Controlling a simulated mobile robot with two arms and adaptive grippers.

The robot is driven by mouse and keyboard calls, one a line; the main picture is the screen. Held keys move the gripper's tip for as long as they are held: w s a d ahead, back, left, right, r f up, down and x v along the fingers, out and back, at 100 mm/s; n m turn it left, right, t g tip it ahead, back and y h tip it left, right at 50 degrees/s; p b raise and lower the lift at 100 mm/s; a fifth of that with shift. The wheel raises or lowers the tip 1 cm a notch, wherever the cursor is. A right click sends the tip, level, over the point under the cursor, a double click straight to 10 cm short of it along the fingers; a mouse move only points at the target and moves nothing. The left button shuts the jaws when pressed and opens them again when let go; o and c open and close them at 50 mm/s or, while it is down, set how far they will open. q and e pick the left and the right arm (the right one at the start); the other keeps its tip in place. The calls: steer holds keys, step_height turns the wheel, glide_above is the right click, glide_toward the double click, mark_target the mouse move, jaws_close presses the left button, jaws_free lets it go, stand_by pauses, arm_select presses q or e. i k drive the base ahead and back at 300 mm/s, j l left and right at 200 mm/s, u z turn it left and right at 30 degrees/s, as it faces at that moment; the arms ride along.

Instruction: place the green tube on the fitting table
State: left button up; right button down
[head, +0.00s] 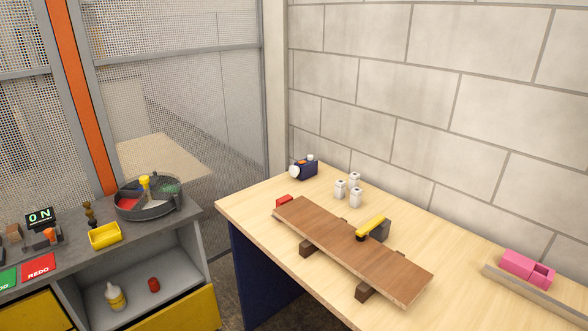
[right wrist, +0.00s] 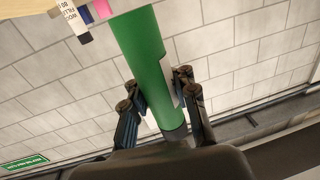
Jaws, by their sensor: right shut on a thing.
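In the right wrist view, my right gripper (right wrist: 157,92) is shut on the green tube (right wrist: 140,42). The tube has a pale label on one side and a dark lower end close to the palm. Its far end points up and left in the picture. The head view shows neither gripper and no green tube. A light wooden table (head: 243,208) stands against the block wall there; I take it for the fitting table. My left gripper is in neither view.
A brown board (head: 340,245) lies on dark blocks on the table, with a yellow-handled tool (head: 371,227) on it. White containers (head: 355,195), a blue device (head: 305,170) and a pink block (head: 528,269) stand around it. A grey bench (head: 75,265) holds a round tray (head: 128,208).

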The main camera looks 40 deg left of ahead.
mark_target(238, 211)
steer(key=j+u, duration=0.15)
steer(key=j, duration=0.3)
steer(key=j+u, duration=0.1)
steer(key=j, duration=0.35)
steer(key=i+j+u, duration=0.15)
steer(key=j, duration=0.3)
steer(key=j+u, duration=0.15)
steer(key=j, duration=0.3)
steer(key=i+j+u, duration=0.1)
steer(key=j, duration=0.35)
steer(key=i+j+u, duration=0.15)
steer(key=j, duration=0.25)
steer(key=i+j, duration=0.15)
steer(key=j, duration=0.15)
steer(key=i+j, duration=0.1)
steer(key=j, duration=0.15)
steer(key=j+u, duration=0.05)
